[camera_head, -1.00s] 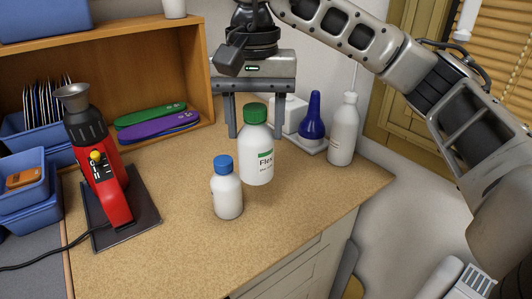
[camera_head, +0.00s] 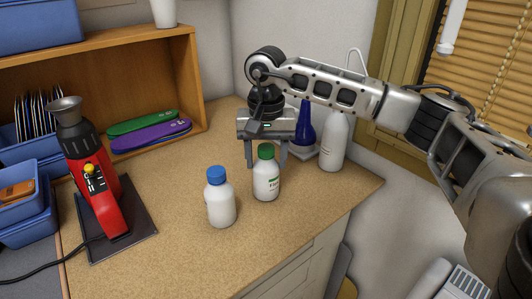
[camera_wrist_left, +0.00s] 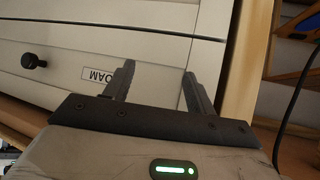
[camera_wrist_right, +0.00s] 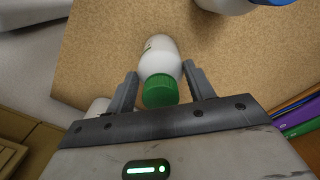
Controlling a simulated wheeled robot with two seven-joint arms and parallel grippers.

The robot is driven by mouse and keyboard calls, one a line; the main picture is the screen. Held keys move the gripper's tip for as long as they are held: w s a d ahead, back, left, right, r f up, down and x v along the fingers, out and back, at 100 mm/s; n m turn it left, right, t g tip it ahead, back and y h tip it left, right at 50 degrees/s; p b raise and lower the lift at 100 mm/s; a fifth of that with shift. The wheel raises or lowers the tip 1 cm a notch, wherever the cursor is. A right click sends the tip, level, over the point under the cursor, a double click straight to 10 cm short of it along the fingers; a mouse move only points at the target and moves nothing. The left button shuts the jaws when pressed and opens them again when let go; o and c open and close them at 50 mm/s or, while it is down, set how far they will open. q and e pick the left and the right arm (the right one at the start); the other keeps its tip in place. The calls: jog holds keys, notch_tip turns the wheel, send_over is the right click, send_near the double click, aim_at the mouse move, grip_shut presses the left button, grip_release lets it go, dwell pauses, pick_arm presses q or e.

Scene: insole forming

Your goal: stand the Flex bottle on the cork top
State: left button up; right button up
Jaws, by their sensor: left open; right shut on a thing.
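The Flex bottle (camera_head: 266,182), white with a green cap, is upright at the cork top (camera_head: 300,225), right of a blue-capped white bottle (camera_head: 220,205). Its base looks at or very near the surface; I cannot tell whether it touches. My right gripper (camera_head: 267,160) is shut on the Flex bottle near its cap. In the right wrist view the bottle (camera_wrist_right: 160,62) is between the two fingers (camera_wrist_right: 160,88). My left gripper (camera_wrist_left: 158,82) is open and empty in the left wrist view, in front of a cabinet drawer; it is outside the head view.
A red tool (camera_head: 105,195) on a dark plate and blue bins (camera_head: 25,225) are at left. A wooden shelf (camera_head: 190,85) is at the back. The front cork is clear.

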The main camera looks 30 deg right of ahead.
jog(key=shift+f, duration=0.1)
jog(key=o, duration=1.1)
jog(key=shift+f, duration=0.1)
jog(key=shift+c, duration=0.2)
jog(key=o, duration=0.4)
jog(key=shift+r, duration=0.6)
notch_tip(320, 180, up, 11)
jog(key=shift+r+b, duration=0.15)
jog(key=shift+b, duration=0.25)
